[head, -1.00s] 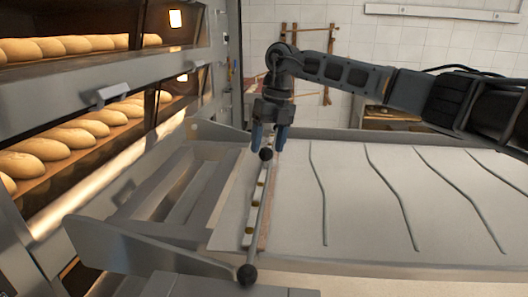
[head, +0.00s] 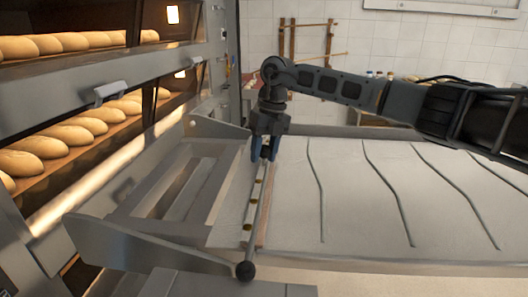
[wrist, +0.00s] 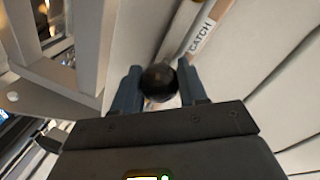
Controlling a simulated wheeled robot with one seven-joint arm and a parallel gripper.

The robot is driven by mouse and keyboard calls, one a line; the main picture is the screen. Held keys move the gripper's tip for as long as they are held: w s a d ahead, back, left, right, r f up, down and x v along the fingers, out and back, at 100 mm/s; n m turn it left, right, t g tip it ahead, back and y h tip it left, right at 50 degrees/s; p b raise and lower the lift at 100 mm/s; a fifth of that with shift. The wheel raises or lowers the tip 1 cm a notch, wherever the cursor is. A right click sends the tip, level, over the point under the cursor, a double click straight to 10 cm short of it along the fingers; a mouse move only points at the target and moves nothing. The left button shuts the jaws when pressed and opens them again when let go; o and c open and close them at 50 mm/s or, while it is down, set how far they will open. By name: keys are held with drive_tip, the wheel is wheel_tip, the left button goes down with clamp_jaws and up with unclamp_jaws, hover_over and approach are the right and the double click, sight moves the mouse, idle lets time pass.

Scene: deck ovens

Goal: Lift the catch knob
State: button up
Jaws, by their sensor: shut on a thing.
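The catch knob is a black ball, in the middle of the wrist view (wrist: 159,81), between my gripper's two blue fingers. My gripper (head: 264,155) is shut on it, at the far end of a thin grey rod in the head view. In the head view the fingers and the knob overlap, so little of the knob shows. A label reading CATCH (wrist: 201,36) is on a pale strip beside the knob in the wrist view. A second black ball (head: 245,270) sits at the near end of the rod.
A pale cloth-covered loading board (head: 380,200) with several dark cord lines spreads to the right. A grey metal frame (head: 150,215) lies to the left. Deck ovens with several loaves (head: 75,133) stand at the far left. A wooden rack (head: 310,40) is on the tiled wall.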

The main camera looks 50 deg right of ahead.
clamp_jaws()
drive_tip(key=shift+r, duration=1.1)
drive_tip(key=shift+w, duration=0.1)
drive_tip(key=o, duration=0.7)
unclamp_jaws()
drive_tip(key=shift+s+d+r+b, duration=0.15)
drive_tip(key=shift+d+r, duration=0.1)
drive_tip(key=shift+r, duration=1)
drive_tip(key=shift+s+d+r+b, duration=0.1)
drive_tip(key=shift+d+r+b, duration=0.1)
drive_tip(key=shift+r, duration=1.1)
drive_tip(key=shift+s+d+r+b, duration=0.15)
drive_tip(key=shift+d+r, duration=0.1)
drive_tip(key=shift+r, duration=1)
